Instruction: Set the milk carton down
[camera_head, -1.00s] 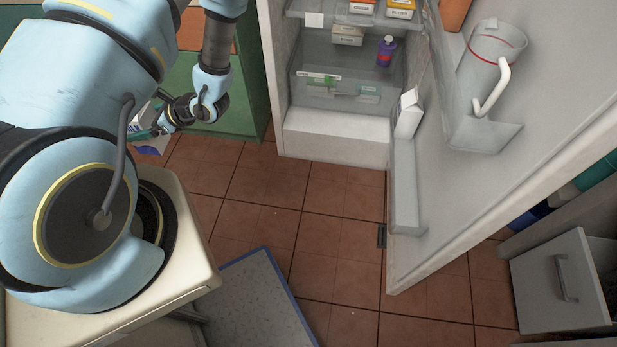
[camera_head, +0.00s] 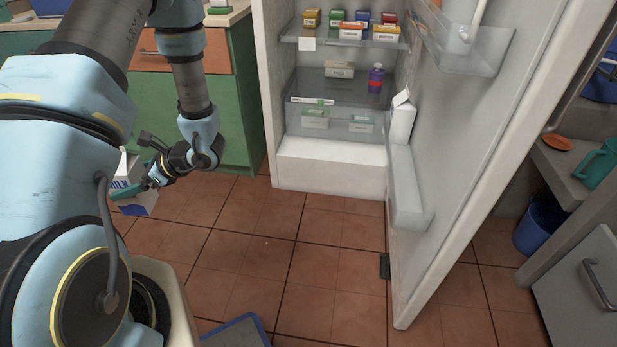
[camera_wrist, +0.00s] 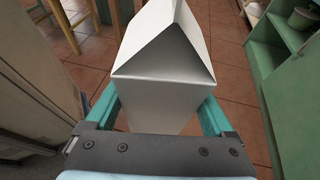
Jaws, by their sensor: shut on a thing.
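The milk carton (camera_head: 130,180) is white with a blue lower part and the lettering "MILK". It is at the left of the head view, above the floor. My gripper (camera_head: 145,184) is shut on it, with teal fingers on its sides. In the wrist view the carton (camera_wrist: 165,75) shows its white gabled top between the two teal fingers of my gripper (camera_wrist: 160,118). Part of the carton is hidden behind my arm and fingers in the head view.
An open fridge (camera_head: 330,180) stands at centre, with several boxes and a purple bottle (camera_head: 376,78) on its shelves. Its door (camera_head: 465,150) swings out to the right; a white carton (camera_head: 402,120) stands in the door bin. Green cabinets (camera_head: 235,125) are behind my arm.

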